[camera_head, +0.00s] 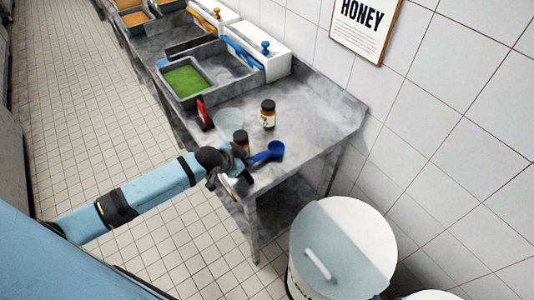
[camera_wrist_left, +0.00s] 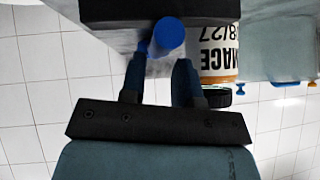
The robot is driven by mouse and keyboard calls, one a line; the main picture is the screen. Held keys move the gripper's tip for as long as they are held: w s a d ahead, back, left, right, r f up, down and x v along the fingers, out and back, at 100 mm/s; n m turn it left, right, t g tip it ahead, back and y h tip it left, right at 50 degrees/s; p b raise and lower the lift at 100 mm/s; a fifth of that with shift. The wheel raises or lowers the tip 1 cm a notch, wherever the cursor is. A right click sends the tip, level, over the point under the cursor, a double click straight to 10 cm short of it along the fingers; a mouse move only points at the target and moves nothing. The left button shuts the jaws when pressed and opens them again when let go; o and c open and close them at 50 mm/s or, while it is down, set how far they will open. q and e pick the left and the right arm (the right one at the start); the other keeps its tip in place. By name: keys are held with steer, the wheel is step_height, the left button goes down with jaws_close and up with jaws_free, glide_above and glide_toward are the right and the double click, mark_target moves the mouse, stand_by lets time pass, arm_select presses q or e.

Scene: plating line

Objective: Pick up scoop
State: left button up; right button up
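The blue scoop (camera_head: 270,152) lies near the front end of the steel counter, its round bowl to the right and its handle toward my left gripper (camera_head: 238,176). In the left wrist view the end of the blue handle (camera_wrist_left: 167,34) shows just beyond and between the fingertips of my left gripper (camera_wrist_left: 162,62). The fingers are apart, with a gap between them. I see no clear contact with the handle. My right gripper is in neither view.
A jar (camera_head: 241,140) stands close to my left gripper; its label shows in the wrist view (camera_wrist_left: 218,50). A lidded white bin (camera_head: 372,235) stands right of the counter (camera_head: 315,132).

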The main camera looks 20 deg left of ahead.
mark_target(260, 158)
arm_select(q)
steer(key=x, duration=0.4)
steer(key=shift+d+f+p, duration=0.1)
steer(key=shift+p, duration=0.25)
jaws_close()
